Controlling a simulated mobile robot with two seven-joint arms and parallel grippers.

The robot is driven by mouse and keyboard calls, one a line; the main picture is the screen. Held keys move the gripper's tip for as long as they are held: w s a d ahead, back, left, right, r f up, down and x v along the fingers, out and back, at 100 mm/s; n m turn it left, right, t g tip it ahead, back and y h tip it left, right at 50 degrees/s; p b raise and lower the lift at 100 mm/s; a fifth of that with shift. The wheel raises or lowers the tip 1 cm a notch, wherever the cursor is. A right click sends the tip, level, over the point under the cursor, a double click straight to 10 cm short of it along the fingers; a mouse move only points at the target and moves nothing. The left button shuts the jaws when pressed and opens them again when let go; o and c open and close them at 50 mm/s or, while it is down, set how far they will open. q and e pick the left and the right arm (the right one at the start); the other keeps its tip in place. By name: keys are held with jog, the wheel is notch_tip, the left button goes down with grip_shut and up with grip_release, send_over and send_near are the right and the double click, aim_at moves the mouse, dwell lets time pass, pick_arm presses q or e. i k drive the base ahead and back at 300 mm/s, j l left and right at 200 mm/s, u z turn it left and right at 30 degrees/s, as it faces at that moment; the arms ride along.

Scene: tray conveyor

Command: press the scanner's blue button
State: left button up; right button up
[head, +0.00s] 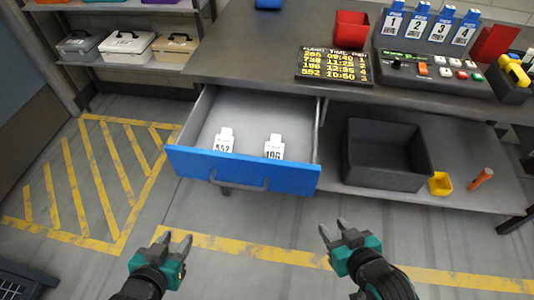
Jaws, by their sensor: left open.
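I cannot make out a scanner with a blue button for certain. A control console (435,73) with a dark knob and small orange, white and red buttons stands on the worktop at the right; no blue button can be told on it. A blue object (268,4) is cut off by the top edge, so what it is cannot be told. My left gripper (175,241) is open and empty over the floor, in front of the drawer's left part. My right gripper (334,229) is open and empty, in front of the drawer's right end. Neither touches anything.
A blue-fronted drawer (243,172) stands open, with tags marked 552 and 196 inside. A display board (334,66), red bin (351,30) and numbered blue tags (427,25) are on the worktop (240,62). A dark bin (388,152) sits on the lower shelf.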

aim_at(512, 56)
jog(key=z, duration=1.65)
